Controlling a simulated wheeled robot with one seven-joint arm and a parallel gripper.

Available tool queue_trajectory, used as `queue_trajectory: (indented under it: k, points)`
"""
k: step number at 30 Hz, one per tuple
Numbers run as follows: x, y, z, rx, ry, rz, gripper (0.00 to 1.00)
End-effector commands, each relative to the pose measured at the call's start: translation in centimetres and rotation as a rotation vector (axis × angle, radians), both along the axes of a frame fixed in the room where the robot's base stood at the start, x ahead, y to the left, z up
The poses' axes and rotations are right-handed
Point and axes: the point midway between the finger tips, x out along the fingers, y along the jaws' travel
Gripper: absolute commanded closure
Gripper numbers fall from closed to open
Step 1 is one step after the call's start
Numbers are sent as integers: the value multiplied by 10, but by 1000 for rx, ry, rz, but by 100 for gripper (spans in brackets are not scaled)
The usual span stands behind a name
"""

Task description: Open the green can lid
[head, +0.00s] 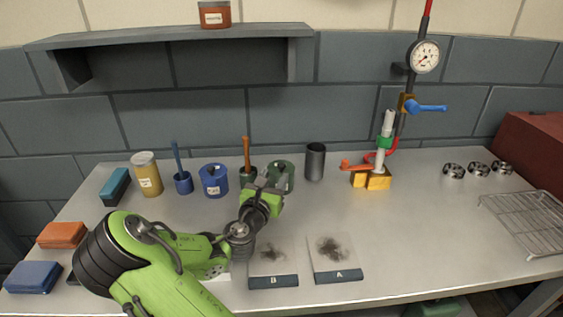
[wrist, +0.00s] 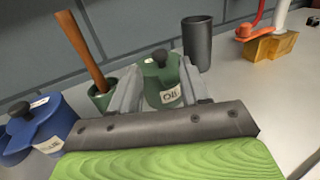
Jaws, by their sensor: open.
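The green can (head: 284,176) stands on the grey bench, partly hidden by my gripper in the head view. In the wrist view the green can (wrist: 162,95) has a white label with dark writing, and its lid (wrist: 160,62) sits on top with a dark knob. My gripper (wrist: 162,88) is open, its two grey fingers on either side of the can in the picture. I cannot tell whether the fingers touch it. In the head view my gripper (head: 268,184) is just in front of the can.
A green pot with an orange-handled brush (wrist: 85,55) stands left of the can. A blue can (head: 214,180) is farther left. A dark grey cup (head: 315,162) stands close on the right. Plates A (head: 338,272) and B (head: 273,281) lie at the front. The bench right of them is clear.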

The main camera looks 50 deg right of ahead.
Motion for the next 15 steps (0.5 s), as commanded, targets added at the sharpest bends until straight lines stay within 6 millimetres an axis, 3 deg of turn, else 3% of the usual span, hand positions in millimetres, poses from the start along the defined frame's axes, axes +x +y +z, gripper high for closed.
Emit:
queue_trajectory:
  k: [6, 10, 15]
  points:
    - [16, -48, 0, -2, -4, -1, 54]
    - [21, -62, 0, 0, -2, 1, 54]
    - [23, -67, 0, 0, 0, 2, 54]
